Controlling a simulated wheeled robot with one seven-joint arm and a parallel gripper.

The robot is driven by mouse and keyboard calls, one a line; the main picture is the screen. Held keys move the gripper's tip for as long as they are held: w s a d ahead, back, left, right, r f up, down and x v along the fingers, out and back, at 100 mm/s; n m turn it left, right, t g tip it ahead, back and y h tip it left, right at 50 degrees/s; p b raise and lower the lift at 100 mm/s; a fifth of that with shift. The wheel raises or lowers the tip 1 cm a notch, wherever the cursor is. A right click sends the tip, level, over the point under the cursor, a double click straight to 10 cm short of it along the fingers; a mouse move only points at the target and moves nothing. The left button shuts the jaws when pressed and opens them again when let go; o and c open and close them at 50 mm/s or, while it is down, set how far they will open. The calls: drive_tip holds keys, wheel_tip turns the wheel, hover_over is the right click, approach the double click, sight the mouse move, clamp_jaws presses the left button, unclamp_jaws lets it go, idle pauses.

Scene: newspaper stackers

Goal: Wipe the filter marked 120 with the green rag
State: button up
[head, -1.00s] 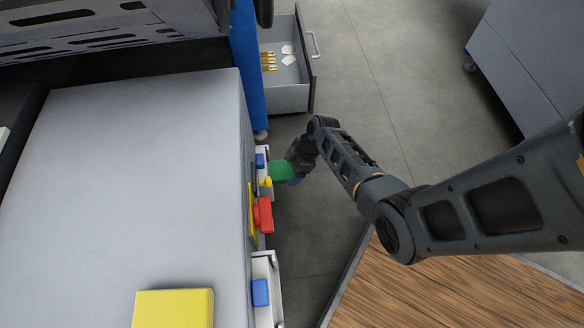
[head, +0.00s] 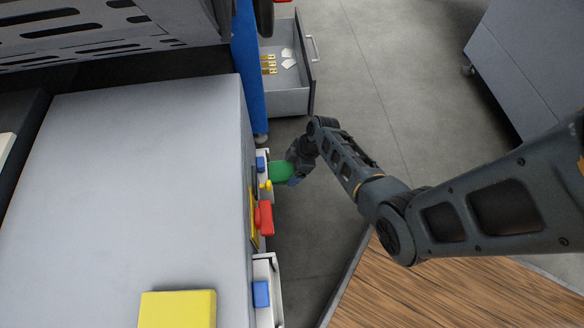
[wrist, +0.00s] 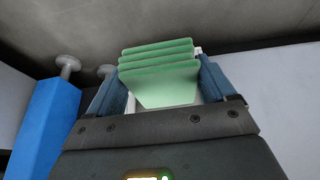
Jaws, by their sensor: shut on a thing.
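The green rag (head: 281,172) is held in my gripper (head: 289,174), beside the front face of the grey machine. In the wrist view the folded rag (wrist: 160,70) sits between the two blue fingers of my gripper (wrist: 160,88), which is shut on it. In the head view the rag's left end is close to the small blue and yellow parts on the machine's side; I cannot tell whether it touches anything. No filter marked 120 can be made out in either view.
The grey machine (head: 150,180) fills the left, with a red handle (head: 265,218), blue blocks (head: 261,293) and a yellow block (head: 177,309) on top. An open drawer (head: 288,98) holds brass and white pieces. A blue post (head: 249,70) stands near it. A wooden surface (head: 450,295) lies lower right.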

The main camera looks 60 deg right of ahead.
drive_tip(key=shift+r+p, duration=0.65)
drive_tip(key=shift+r, duration=0.1)
drive_tip(key=shift+f, duration=0.15)
drive_tip(key=shift+w+a+f+b, duration=0.1)
drive_tip(key=shift+f+b, duration=0.55)
drive_tip(key=shift+b, duration=0.1)
drive_tip(key=shift+f, duration=0.2)
drive_tip(key=shift+f+b, duration=0.45)
drive_tip(key=shift+b, duration=0.25)
drive_tip(key=shift+f, duration=0.1)
